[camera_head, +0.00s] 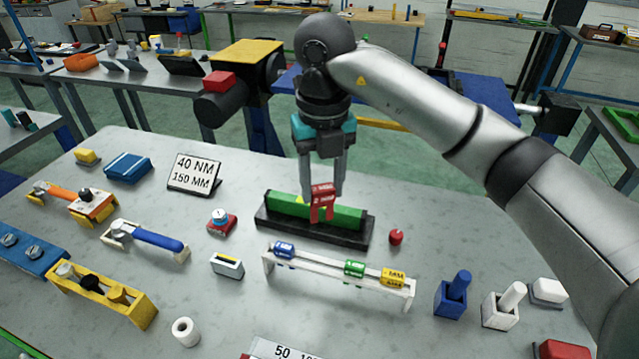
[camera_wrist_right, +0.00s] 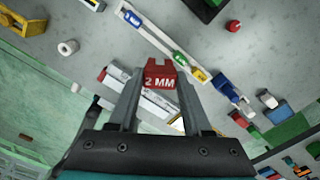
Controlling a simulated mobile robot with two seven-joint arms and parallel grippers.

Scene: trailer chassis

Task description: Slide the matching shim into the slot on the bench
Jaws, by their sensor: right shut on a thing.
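My right gripper (camera_head: 322,190) points down over the bench (camera_head: 205,290) and is shut on a red shim (camera_head: 322,207). In the wrist view the red shim (camera_wrist_right: 161,74) reads "2 MM" between the two fingertips (camera_wrist_right: 160,82). In the head view it overlaps the green bar (camera_head: 290,205) in a black base; I cannot tell whether they touch. A white rack (camera_head: 330,276) carries a blue shim (camera_head: 284,250), a green shim (camera_head: 354,269) and a yellow shim (camera_head: 393,277). A small pale block (camera_head: 227,265) with a dark and yellow top opening stands left of the rack. My left gripper is not in view.
A sign (camera_head: 194,175) reads "40 NM 150 MM". A red knob (camera_head: 396,237) stands right of the black base. A blue-handled tool (camera_head: 146,241), a yellow holder (camera_head: 103,293), a white ring (camera_head: 186,331) and blue block (camera_head: 453,295) also stand on the bench.

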